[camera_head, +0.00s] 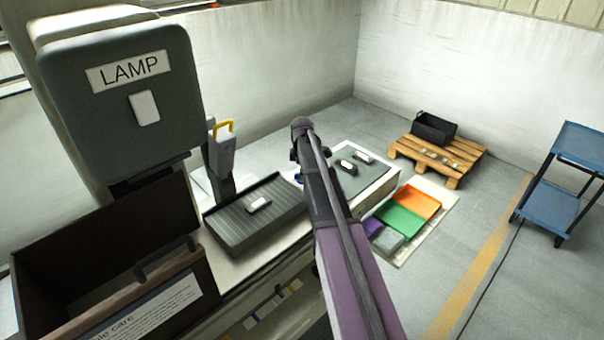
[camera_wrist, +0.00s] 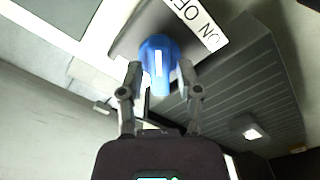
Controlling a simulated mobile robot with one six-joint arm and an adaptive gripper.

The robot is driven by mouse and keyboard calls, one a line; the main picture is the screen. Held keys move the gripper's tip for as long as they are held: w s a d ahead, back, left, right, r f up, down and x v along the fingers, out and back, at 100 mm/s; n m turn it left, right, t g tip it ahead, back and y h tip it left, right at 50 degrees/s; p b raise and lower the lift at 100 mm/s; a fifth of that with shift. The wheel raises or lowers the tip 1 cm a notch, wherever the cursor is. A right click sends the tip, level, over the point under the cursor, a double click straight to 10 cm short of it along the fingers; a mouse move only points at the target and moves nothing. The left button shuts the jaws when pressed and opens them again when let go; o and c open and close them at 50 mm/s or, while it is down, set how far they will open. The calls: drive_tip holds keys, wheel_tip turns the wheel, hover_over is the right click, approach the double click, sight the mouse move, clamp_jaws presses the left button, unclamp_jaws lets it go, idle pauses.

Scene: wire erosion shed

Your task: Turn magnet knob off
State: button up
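The blue magnet knob (camera_wrist: 158,62) has a white line on its face and sits on a dark panel in the wrist view. A white label (camera_wrist: 200,22) reading ON and OFF lies beside it. My gripper (camera_wrist: 160,72) is open, with one finger on each side of the knob. I cannot tell whether either finger touches it. In the head view only a small blue part of the knob (camera_head: 298,179) shows beside my arm, which hides the rest. The dark grooved plate (camera_wrist: 235,90) lies beside the knob and also shows in the head view (camera_head: 232,228).
A grey LAMP box (camera_head: 135,105) and an open brown box (camera_head: 105,250) stand at the left. A small block (camera_head: 258,204) lies on the grooved plate. Coloured trays (camera_head: 405,220), a pallet (camera_head: 440,155) with a black crate, and a blue cart (camera_head: 565,180) are at the right.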

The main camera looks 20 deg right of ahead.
drive_tip(key=shift+m, duration=0.3)
idle(0.4)
